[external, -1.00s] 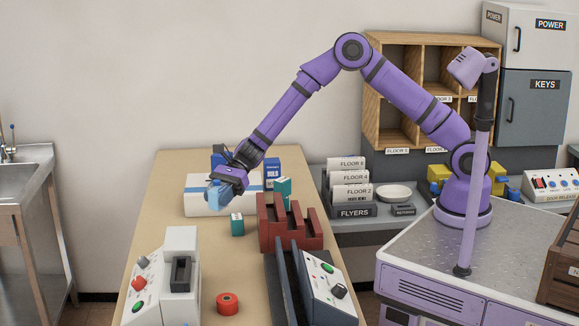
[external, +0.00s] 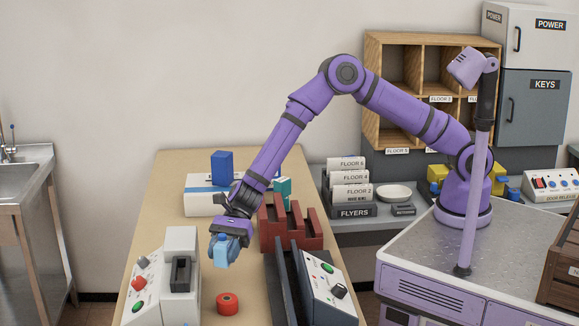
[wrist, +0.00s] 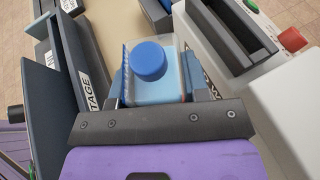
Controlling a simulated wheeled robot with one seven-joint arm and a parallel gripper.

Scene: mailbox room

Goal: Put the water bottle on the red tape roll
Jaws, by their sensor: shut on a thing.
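The water bottle (external: 222,252) is light blue, and its darker blue cap (wrist: 149,61) shows in the wrist view. My gripper (external: 233,238) is shut on the bottle and holds it above the table. The red tape roll (external: 228,303) lies flat on the table, below the bottle in the external picture, with a clear gap between them. In the wrist view the bottle sits between the two fingers (wrist: 152,88), and the tape roll is not visible there.
A grey control box (external: 164,275) stands left of the tape roll. A dark sloped panel (external: 322,285) stands on its right. A dark red stepped rack (external: 290,228) is behind. A white box (external: 199,196) with a blue box (external: 222,167) is at the back.

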